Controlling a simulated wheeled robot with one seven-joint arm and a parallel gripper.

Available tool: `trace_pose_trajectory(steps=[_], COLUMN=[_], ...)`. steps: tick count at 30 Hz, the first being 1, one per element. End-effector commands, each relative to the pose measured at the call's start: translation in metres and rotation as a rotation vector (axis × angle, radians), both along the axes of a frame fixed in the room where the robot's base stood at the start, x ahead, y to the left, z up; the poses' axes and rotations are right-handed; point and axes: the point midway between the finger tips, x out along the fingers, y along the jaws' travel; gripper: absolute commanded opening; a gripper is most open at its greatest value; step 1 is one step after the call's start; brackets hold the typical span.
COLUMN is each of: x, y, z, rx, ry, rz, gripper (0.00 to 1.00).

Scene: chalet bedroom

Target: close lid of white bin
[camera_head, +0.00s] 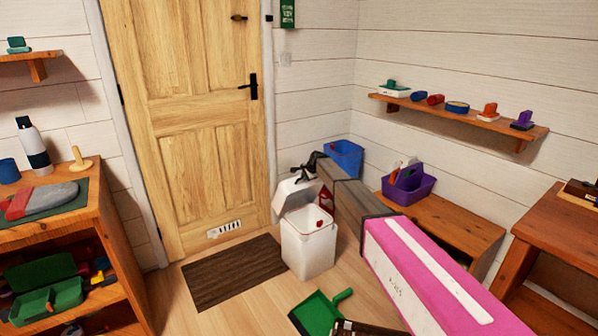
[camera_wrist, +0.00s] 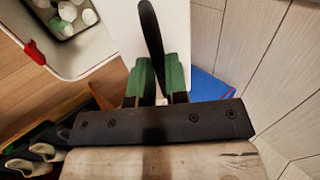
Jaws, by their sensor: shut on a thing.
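The white bin (camera_head: 308,252) stands on the floor in front of the door, its mouth open. Its white lid (camera_head: 291,192) is raised and tilted at the back left of the mouth. My gripper (camera_head: 306,168) is at the lid's upper edge. In the wrist view, the green-padded fingers of my gripper (camera_wrist: 158,82) are close together at the edge of the white lid (camera_wrist: 126,22), with a thin dark strip between them. They appear shut on the lid; the exact contact is partly hidden. The bin (camera_wrist: 97,52) shows pale round things inside and a red piece at its rim.
A blue bin (camera_head: 345,157) stands in the corner behind my arm. A purple caddy (camera_head: 408,187) sits on a low wooden bench (camera_head: 455,225) at right. A green dustpan (camera_head: 316,313) lies in front of the bin. A brown doormat (camera_head: 235,270) lies to its left.

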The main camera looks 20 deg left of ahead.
Motion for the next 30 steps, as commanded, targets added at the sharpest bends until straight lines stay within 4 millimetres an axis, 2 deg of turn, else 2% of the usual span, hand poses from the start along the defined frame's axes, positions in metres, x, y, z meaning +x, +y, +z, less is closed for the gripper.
trace_pose_trajectory(steps=[1,6,16,23,28,30], x=[-0.015,-0.032,-0.054,-0.068,-0.084,-0.093], y=[-0.014,-0.037,-0.063,-0.080,-0.098,-0.109], z=[-0.005,-0.019,-0.043,-0.061,-0.085,-0.100], rx=[0.030,0.115,0.219,0.214,0.213,0.213], ry=[-0.024,-0.094,-0.183,-0.179,-0.177,-0.177], rz=[-0.003,-0.003,-0.003,-0.001,-0.001,-0.003], gripper=[0.00,0.00,0.00,0.00,0.00,0.00])
